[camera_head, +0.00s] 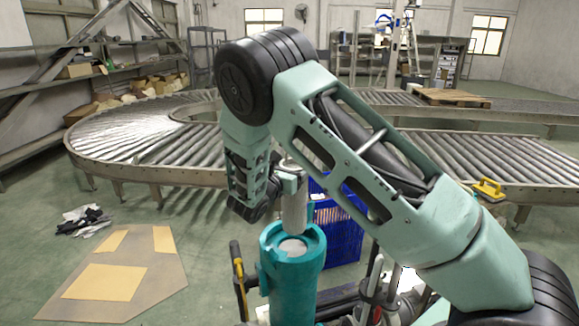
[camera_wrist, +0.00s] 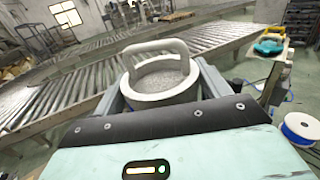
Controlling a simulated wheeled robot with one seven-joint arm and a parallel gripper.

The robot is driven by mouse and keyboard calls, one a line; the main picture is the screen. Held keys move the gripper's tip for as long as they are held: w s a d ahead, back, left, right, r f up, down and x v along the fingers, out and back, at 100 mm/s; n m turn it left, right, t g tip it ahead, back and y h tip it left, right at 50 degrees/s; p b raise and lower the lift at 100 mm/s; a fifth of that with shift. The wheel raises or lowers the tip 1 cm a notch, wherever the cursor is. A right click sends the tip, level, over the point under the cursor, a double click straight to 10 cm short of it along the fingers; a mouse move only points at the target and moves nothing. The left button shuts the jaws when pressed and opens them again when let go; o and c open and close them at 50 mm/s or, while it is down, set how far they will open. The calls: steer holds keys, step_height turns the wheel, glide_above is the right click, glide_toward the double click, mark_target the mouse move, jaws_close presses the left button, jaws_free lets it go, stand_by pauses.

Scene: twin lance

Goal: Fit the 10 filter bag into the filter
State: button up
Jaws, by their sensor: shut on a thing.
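The filter bag (camera_head: 294,210) is a pale grey-white cylinder, hanging roughly upright. In the wrist view the bag (camera_wrist: 155,97) shows a white ring rim, a raised loop handle and a grey speckled inside. My gripper (camera_head: 290,170) is shut on its top, with a finger at each side of the rim. The filter (camera_head: 291,285) is a teal upright cylinder with a round open top, below and slightly nearer the camera. A pale round surface shows inside its opening. The bag's lower end appears behind or just above the opening; I cannot tell if it touches.
A blue crate (camera_head: 342,238) stands behind the filter at right. A roller conveyor (camera_head: 130,138) curves around behind. Cardboard sheets (camera_head: 105,283) and dark cloths (camera_head: 82,220) lie on the floor at left. A white spool (camera_wrist: 300,128) shows at right in the wrist view.

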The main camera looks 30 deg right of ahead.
steer(key=shift+a, duration=0.15)
steer(key=shift+a, duration=0.15)
steer(key=b, duration=0.4)
glide_above(288, 219)
steer(key=x, duration=0.2)
steer(key=shift+w+f, duration=0.2)
steer(key=shift+f, duration=2.75)
steer(key=shift+f+b, duration=3.95)
steer(key=shift+f, duration=1.35)
steer(key=shift+r, duration=0.2)
